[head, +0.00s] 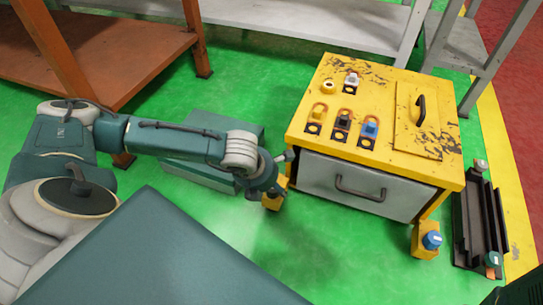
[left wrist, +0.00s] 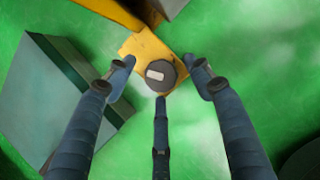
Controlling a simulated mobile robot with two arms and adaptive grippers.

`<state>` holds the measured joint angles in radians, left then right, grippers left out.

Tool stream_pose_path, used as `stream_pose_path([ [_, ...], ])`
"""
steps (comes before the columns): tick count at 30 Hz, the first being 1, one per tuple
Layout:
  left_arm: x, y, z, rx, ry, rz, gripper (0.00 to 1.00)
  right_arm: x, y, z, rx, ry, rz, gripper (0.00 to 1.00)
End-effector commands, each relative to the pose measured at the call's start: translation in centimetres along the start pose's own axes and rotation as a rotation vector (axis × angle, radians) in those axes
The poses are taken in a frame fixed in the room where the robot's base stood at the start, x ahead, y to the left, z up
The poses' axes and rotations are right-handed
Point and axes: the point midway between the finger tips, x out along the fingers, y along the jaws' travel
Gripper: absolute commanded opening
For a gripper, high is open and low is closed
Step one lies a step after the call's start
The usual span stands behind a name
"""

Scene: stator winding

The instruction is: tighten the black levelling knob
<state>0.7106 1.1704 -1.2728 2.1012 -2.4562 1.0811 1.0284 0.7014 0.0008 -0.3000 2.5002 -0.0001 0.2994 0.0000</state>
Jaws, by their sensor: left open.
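The black levelling knob (left wrist: 161,75) is a dark round cap with a pale mark on top. It sits on a yellow foot bracket (left wrist: 145,47) in the left wrist view; the bracket also shows in the head view (head: 273,202), at the near left corner of the yellow workbench (head: 375,100). My left gripper (left wrist: 163,70) is open, with two fingers on either side of the knob and a third below it in the picture. I cannot tell whether any finger touches it. In the head view my left gripper (head: 277,172) hides the knob. My right gripper is not in view.
A blue knob (head: 432,240) sits on the bench's near right foot. A teal box (head: 215,150) stands close left of my gripper. A grey drawer (head: 355,188) faces me, and a black rail rack (head: 478,225) lies at right. Green floor is free in front.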

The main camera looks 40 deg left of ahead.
Motion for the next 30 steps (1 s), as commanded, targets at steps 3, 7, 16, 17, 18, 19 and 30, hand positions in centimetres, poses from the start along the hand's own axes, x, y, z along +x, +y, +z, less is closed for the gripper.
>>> stream_pose_path([
  [3,0.49,-0.02,0.02,0.0,0.0,0.0,0.53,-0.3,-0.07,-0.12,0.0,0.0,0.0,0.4],
  [7,0.46,-0.01,0.05,0.0,0.0,-0.001,0.53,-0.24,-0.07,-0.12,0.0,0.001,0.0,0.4],
  [16,0.44,-0.04,0.09,0.0,-0.001,-0.001,0.15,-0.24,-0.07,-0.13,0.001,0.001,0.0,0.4],
  [17,0.43,-0.05,0.11,0.0,-0.002,-0.001,0.1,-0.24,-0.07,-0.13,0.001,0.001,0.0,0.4],
  [18,0.42,-0.06,0.14,0.0,-0.002,-0.002,0.09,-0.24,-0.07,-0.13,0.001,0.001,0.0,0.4],
  [19,0.42,-0.06,0.16,0.0,-0.003,-0.002,0.09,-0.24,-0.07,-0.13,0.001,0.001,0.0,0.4],
  [30,0.33,-0.08,0.44,0.032,-0.009,-0.017,0.09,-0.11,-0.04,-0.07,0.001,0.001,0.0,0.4],
])
